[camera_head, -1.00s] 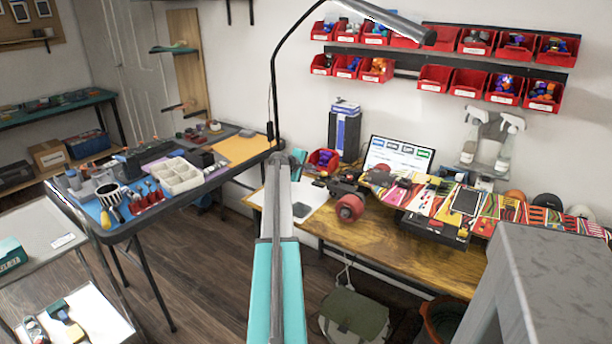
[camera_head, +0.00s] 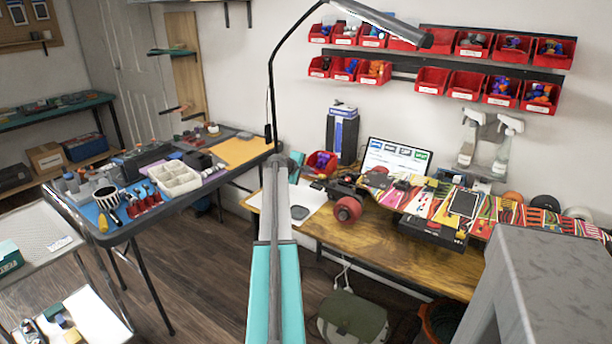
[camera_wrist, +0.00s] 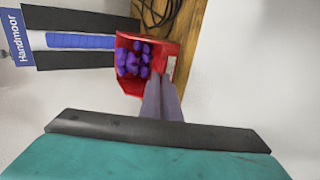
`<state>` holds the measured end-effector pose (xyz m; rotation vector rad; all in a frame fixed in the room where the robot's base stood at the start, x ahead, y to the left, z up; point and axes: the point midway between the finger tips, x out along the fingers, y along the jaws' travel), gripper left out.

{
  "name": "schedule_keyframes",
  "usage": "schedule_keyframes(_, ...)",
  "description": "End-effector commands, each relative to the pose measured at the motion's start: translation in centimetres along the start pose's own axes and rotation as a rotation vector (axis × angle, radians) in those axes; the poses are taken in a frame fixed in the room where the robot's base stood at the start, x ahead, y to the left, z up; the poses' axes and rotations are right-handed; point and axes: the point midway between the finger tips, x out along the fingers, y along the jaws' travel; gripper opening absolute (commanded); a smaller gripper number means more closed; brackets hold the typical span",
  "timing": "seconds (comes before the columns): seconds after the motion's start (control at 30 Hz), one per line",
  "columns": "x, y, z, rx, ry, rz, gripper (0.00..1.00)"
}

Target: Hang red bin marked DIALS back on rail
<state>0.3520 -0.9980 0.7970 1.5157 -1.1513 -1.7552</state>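A red bin (camera_head: 331,163) holding purple-blue pieces stands on the wooden bench beside the dark blue box; the wrist view shows it from above (camera_wrist: 127,84). A white label shows on its side, too small to read. My gripper (camera_wrist: 161,78) has its two grey fingers close together, with the tips over the bin's near right rim. Whether they pinch the rim is unclear. In the head view my arm partly hides the gripper. The rail (camera_head: 400,66) on the wall carries two rows of red bins; the lower row has an empty stretch between its left and right groups.
A laptop (camera_head: 397,155), a red-wheeled item (camera_head: 347,209) and a patterned board (camera_head: 425,203) crowd the bench to the right. A lamp head (camera_head: 395,27) hangs in front of the upper bins.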

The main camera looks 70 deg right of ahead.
Motion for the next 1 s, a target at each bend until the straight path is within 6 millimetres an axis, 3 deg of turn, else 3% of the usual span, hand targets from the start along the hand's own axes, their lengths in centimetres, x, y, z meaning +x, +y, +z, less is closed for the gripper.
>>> schedule_keyframes(1.0,-1.7,3.1,0.0,0.000,0.000,0.002,0.00)
